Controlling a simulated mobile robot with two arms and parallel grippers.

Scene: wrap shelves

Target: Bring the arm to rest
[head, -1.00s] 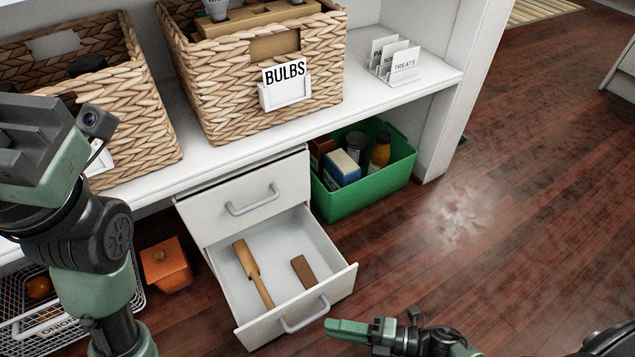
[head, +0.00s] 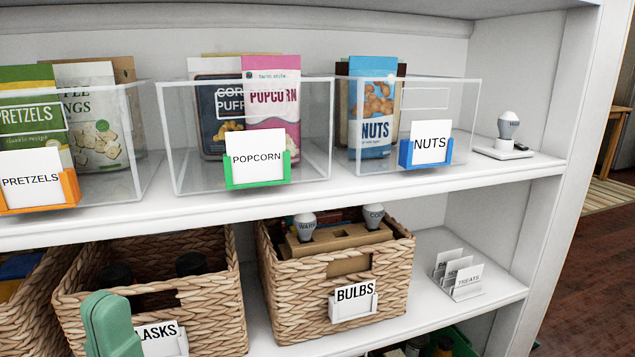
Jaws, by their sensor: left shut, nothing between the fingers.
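My left gripper (head: 108,322) shows at the lower left of the head view as a green, rounded shape rising from the bottom edge. It is shut and nothing shows held in it. It stands in front of a wicker basket (head: 215,325) and covers part of that basket's label, which reads "ASKS" where visible. I cannot tell whether it touches the basket. The rest of the left arm is below the picture. My right gripper is not in view.
Clear bins of pretzels, popcorn (head: 320,140) and nuts (head: 470,120) stand on the upper shelf. A bulb on a small base (head: 508,130) is at its right end. The BULBS basket (head: 300,310) and a card holder (head: 458,280) are below. Open floor (head: 590,290) lies at right.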

